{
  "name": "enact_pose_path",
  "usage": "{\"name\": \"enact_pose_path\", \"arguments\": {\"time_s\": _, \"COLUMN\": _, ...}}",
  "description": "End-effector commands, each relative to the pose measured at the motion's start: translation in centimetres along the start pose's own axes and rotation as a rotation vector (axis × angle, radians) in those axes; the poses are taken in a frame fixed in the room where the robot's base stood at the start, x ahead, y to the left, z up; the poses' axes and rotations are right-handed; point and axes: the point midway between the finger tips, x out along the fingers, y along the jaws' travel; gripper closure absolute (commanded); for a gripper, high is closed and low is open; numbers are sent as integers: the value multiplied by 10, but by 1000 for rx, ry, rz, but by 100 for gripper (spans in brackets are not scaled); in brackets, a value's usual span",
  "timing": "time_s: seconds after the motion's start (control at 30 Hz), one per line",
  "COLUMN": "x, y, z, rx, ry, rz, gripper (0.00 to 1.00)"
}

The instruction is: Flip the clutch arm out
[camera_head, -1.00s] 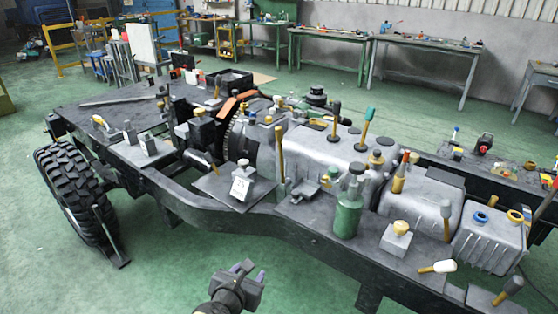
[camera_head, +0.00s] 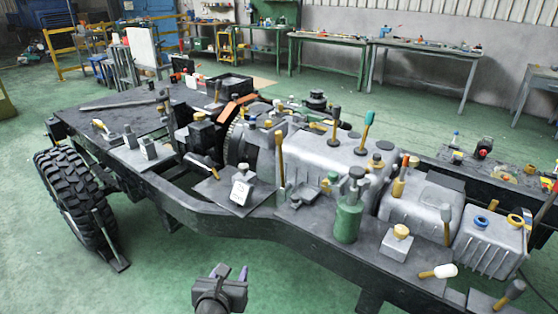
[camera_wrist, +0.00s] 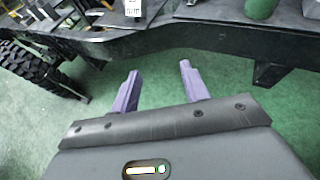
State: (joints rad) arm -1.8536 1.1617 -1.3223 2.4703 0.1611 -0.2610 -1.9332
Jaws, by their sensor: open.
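Several levers stand on the chassis, and I cannot tell for sure which is the clutch arm. A short yellow-tipped lever (camera_head: 203,160) lies tilted beside the dark flywheel housing (camera_head: 238,140). An orange-brown bar (camera_head: 238,107) lies above that housing. A tall yellow lever (camera_head: 280,158) stands upright beside the grey gearbox casing (camera_head: 325,155). My gripper (camera_head: 229,270) is low in front of the chassis, apart from it, over the floor. In the wrist view its two purple fingers (camera_wrist: 159,69) are spread and empty, pointing toward the frame rail.
The black frame rail (camera_head: 270,228) runs between my gripper and the levers. A numbered grey block (camera_head: 242,186) and a green bottle (camera_head: 348,212) stand near its edge. A large tyre (camera_head: 75,195) is at left. The green floor around my gripper is clear.

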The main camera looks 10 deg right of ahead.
Motion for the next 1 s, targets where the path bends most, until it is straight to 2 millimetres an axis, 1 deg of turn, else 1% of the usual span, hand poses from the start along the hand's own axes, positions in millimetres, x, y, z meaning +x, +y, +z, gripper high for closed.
{"name": "enact_pose_path", "arguments": {"time_s": 0.03, "x": 0, "y": 0, "z": 0, "rx": 1, "ry": 1, "rz": -1, "gripper": 64}}
{"name": "enact_pose_path", "arguments": {"time_s": 0.13, "x": 4, "y": -5, "z": -2, "rx": 23, "ry": 17, "rz": -16, "gripper": 84}}
{"name": "enact_pose_path", "arguments": {"time_s": 0.2, "x": 10, "y": -14, "z": -8, "rx": 64, "ry": 47, "rz": -44, "gripper": 97}}
{"name": "enact_pose_path", "arguments": {"time_s": 0.23, "x": 13, "y": -19, "z": -11, "rx": 89, "ry": 64, "rz": -61, "gripper": 100}}
{"name": "enact_pose_path", "arguments": {"time_s": 0.37, "x": 29, "y": -50, "z": -31, "rx": 257, "ry": 169, "rz": -171, "gripper": 100}}
{"name": "enact_pose_path", "arguments": {"time_s": 0.4, "x": 33, "y": -61, "z": -39, "rx": 325, "ry": 205, "rz": -213, "gripper": 100}}
{"name": "enact_pose_path", "arguments": {"time_s": 0.5, "x": 40, "y": -87, "z": -58, "rx": 505, "ry": 294, "rz": -326, "gripper": 100}}
{"name": "enact_pose_path", "arguments": {"time_s": 0.6, "x": 41, "y": -107, "z": -75, "rx": 685, "ry": 369, "rz": -437, "gripper": 100}}
{"name": "enact_pose_path", "arguments": {"time_s": 0.7, "x": 38, "y": -123, "z": -87, "rx": 866, "ry": 429, "rz": -545, "gripper": 100}}
{"name": "enact_pose_path", "arguments": {"time_s": 0.8, "x": 33, "y": -135, "z": -95, "rx": 1046, "ry": 477, "rz": -649, "gripper": 100}}
{"name": "enact_pose_path", "arguments": {"time_s": 0.9, "x": 27, "y": -143, "z": -98, "rx": 1222, "ry": 513, "rz": -749, "gripper": 100}}
{"name": "enact_pose_path", "arguments": {"time_s": 1.0, "x": 20, "y": -149, "z": -97, "rx": 1397, "ry": 536, "rz": -844, "gripper": 100}}
